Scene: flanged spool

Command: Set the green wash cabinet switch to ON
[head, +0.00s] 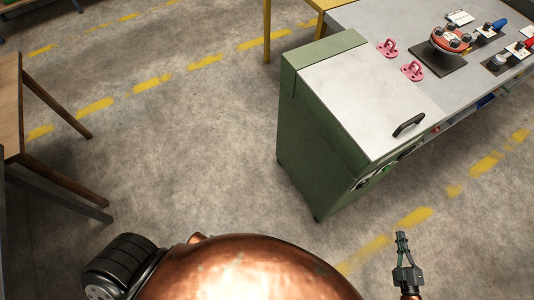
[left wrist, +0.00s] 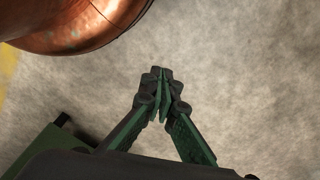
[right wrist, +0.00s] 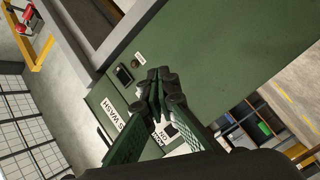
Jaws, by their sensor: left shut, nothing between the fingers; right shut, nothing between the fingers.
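The green wash cabinet (head: 312,150) stands right of centre in the head view, its front face seen at a steep angle. In the right wrist view its green front panel (right wrist: 205,60) carries a white label reading "WASH" (right wrist: 128,120). A dark square fitting (right wrist: 124,75) sits on the panel, and a white plate with a dark part (right wrist: 170,131) is partly covered by my fingers. I cannot read the switch's position. My right gripper (head: 401,236) is shut and empty, in front of the panel; its tips show in the right wrist view (right wrist: 158,76). My left gripper (left wrist: 160,75) is shut and empty above the floor.
A wooden table (head: 10,100) stands at the left. The floor between is clear, with yellow dashed lines.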

